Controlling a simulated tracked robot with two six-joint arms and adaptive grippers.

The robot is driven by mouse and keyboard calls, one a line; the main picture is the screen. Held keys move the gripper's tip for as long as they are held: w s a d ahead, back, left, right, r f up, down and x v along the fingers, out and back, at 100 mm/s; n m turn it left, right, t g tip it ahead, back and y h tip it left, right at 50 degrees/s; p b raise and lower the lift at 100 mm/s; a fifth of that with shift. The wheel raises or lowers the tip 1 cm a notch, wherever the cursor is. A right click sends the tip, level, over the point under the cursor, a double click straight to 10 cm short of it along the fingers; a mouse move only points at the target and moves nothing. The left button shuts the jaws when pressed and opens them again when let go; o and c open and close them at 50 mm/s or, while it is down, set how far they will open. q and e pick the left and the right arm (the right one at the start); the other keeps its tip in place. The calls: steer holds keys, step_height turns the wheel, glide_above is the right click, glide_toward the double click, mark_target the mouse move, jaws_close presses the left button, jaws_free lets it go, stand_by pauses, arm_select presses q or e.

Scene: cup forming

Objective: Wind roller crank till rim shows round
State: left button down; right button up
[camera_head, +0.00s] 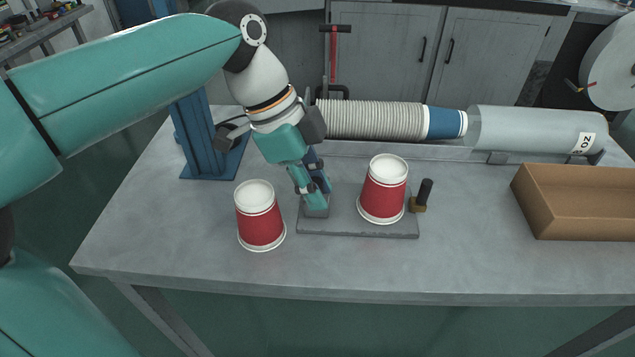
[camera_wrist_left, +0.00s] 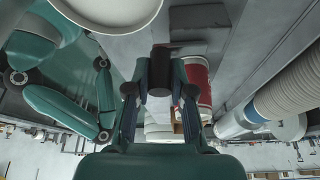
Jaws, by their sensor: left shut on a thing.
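A red-and-white cup (camera_head: 383,192) stands on the grey plate (camera_head: 350,228) of the forming fixture, narrower at its top, with a white band along its wider lower edge. My left gripper (camera_head: 316,192) is at the plate's left end, beside this cup. It is shut on a dark crank grip (camera_wrist_left: 160,66), seen between the fingers in the left wrist view. The fingers hide most of the grip in the head view. The cup also shows in the left wrist view (camera_wrist_left: 197,84). A brass block with a black post (camera_head: 424,194) stands at the cup's right. My right gripper is not in view.
A second red-and-white cup (camera_head: 260,218) stands on the table left of the plate. A stack of nested cups (camera_head: 375,119) and a clear tube (camera_head: 525,127) lie behind. A brown tray (camera_head: 580,200) is at the right. The table front is clear.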

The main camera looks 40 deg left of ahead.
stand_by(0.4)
arm_select(q)
steer(key=shift+s, duration=0.1)
steer(key=c, duration=1)
jaws_free()
steer(key=shift+r, duration=0.1)
steer(key=v, duration=1.1)
steer(key=shift+a+r, duration=0.2)
steer(key=shift+r, duration=0.15)
